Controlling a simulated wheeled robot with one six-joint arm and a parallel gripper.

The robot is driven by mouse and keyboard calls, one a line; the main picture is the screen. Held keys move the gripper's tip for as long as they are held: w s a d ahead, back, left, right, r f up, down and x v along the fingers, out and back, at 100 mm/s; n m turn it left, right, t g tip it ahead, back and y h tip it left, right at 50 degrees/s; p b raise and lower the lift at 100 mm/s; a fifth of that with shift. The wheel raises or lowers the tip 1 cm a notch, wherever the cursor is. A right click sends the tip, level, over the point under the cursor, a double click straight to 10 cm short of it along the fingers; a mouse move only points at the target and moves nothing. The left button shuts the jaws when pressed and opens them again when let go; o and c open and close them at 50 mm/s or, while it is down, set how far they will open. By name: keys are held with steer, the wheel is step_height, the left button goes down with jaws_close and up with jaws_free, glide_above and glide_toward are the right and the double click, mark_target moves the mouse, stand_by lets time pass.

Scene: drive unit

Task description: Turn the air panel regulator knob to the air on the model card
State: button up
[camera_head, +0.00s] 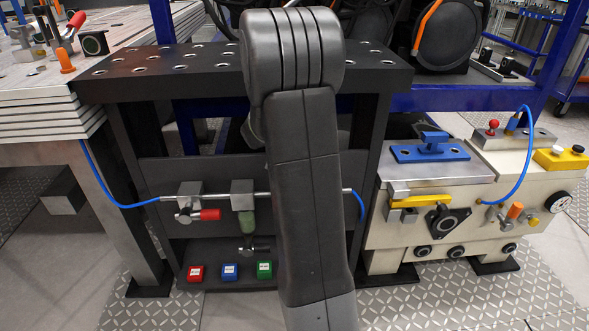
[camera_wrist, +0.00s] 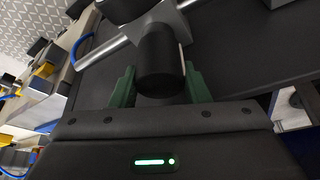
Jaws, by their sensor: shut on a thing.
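In the wrist view, the green fingers of my gripper (camera_wrist: 158,85) stand on both sides of a black cylindrical regulator knob (camera_wrist: 160,60) and are shut on it. The knob sits below a grey metal body on a silver pipe. In the head view, the dark air panel (camera_head: 155,180) carries a silver pipe with valves and fittings. My arm hides the middle of the panel, and the gripper and the held knob are hidden there. I cannot make out a gauge or a model card.
Red, blue and green blocks (camera_head: 230,271) sit on the lower shelf. A blue hose (camera_head: 120,200) runs left. A beige fixture unit (camera_head: 440,215) stands right.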

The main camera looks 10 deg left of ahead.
stand_by(0.3)
steer(key=o, duration=1)
steer(key=shift+r, duration=0.15)
